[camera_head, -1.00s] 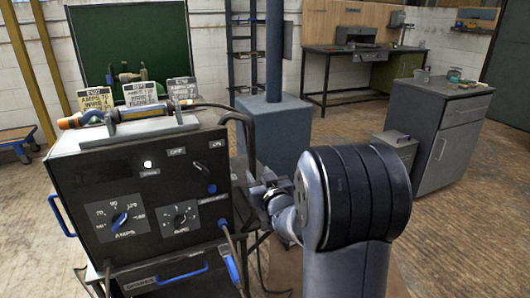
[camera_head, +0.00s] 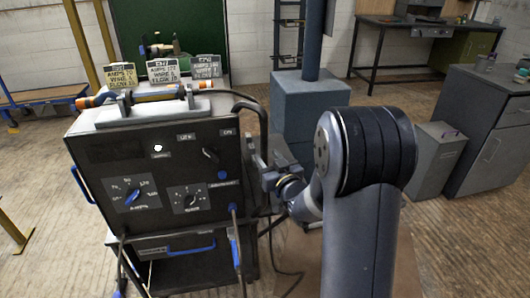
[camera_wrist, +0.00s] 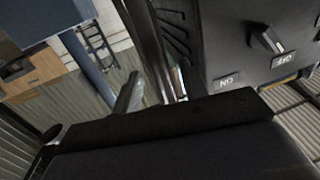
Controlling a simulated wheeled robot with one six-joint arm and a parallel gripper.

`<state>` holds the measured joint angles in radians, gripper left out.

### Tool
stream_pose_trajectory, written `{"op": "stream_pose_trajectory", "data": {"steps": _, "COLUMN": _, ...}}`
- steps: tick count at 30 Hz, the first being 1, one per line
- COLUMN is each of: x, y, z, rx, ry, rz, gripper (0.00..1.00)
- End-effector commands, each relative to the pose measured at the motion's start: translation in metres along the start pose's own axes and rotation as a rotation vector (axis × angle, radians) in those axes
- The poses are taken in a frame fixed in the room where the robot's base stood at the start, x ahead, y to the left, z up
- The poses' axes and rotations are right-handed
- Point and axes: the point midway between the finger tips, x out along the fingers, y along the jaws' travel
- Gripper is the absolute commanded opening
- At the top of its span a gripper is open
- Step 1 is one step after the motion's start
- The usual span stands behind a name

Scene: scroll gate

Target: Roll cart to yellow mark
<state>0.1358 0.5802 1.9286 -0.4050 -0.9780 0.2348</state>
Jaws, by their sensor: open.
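The cart (camera_head: 205,262) is a dark open frame carrying a black welding machine (camera_head: 105,168) with dials, switches and blue handles. A torch (camera_head: 150,96) lies across its top. My gripper (camera_head: 262,172) is at the machine's right side, near its upper right edge, and is open. No floor mark is clearly seen; a yellow piece (camera_head: 14,234) shows at the far left.
A blue-grey column base (camera_head: 310,105) stands behind my arm. A grey cabinet (camera_head: 490,125) and a low grey box (camera_head: 437,160) stand at the right. Floor left of the cart is mostly clear.

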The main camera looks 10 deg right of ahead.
Motion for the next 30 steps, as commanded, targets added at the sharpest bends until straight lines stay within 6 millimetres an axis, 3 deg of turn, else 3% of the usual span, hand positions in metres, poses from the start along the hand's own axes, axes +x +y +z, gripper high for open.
{"op": "stream_pose_trajectory", "data": {"steps": 6, "x": 0.026, "y": 0.0, "z": 0.0, "rx": 0.0, "ry": 0.0, "rz": 0.0, "gripper": 0.41}}
{"op": "stream_pose_trajectory", "data": {"steps": 18, "x": 0.033, "y": 0.0, "z": 0.0, "rx": 0.0, "ry": 0.0, "rz": 0.001, "gripper": 0.41}}
{"op": "stream_pose_trajectory", "data": {"steps": 30, "x": 0.033, "y": 0.0, "z": 0.0, "rx": 0.0, "ry": 0.0, "rz": 0.001, "gripper": 0.08}}
